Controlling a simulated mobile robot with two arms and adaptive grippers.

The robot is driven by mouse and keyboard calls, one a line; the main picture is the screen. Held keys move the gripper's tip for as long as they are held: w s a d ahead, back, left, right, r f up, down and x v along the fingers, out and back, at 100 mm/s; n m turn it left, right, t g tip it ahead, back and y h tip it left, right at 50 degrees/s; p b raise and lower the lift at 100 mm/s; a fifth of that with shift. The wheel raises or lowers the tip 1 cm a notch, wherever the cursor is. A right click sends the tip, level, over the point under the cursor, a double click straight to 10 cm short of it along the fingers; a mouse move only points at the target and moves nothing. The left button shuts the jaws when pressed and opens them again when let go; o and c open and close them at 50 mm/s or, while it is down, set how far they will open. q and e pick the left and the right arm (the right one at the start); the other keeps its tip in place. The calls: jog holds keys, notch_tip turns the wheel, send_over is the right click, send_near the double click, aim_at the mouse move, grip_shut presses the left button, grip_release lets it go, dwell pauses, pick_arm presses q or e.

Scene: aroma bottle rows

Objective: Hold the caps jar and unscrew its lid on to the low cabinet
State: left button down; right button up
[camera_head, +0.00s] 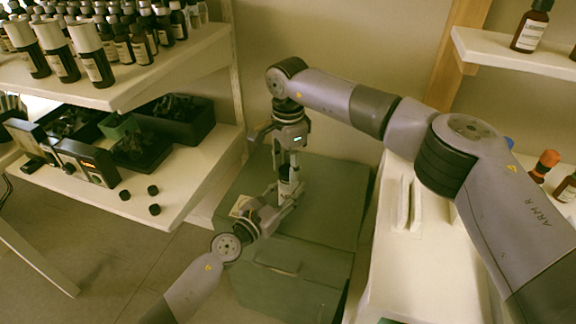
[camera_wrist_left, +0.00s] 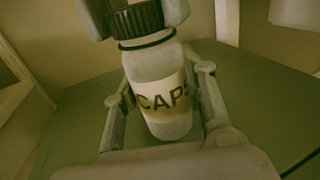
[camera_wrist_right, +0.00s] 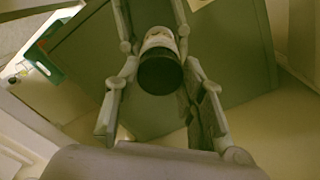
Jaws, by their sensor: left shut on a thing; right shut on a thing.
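The caps jar (camera_wrist_left: 165,105) is a clear bottle with a pale label reading CAPS. It stands upright, slightly tilted in the left wrist view, and looks small in the head view (camera_head: 286,186). Its dark ribbed lid (camera_wrist_left: 140,20) is on the neck, and shows end-on in the right wrist view (camera_wrist_right: 160,74). My left gripper (camera_head: 288,192) is shut on the jar body from the side. My right gripper (camera_head: 288,165) points down from above and is shut on the lid. The low cabinet (camera_head: 328,200) is grey-green, with its top beneath the jar.
A shelf (camera_head: 190,60) with several brown bottles stands at the left. A lower shelf (camera_head: 190,180) holds black trays, a device and 3 small black caps (camera_head: 153,190). A white surface (camera_head: 415,260) lies right of the cabinet. The cabinet top around the jar looks mostly clear.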

aim_at(288, 170)
jog(key=shift+r, duration=0.2)
jog(key=shift+r, duration=0.9)
jog(key=shift+r, duration=0.1)
jog(key=shift+r, duration=1.95)
pick_arm(q)
jog(key=c, duration=0.9)
grip_release()
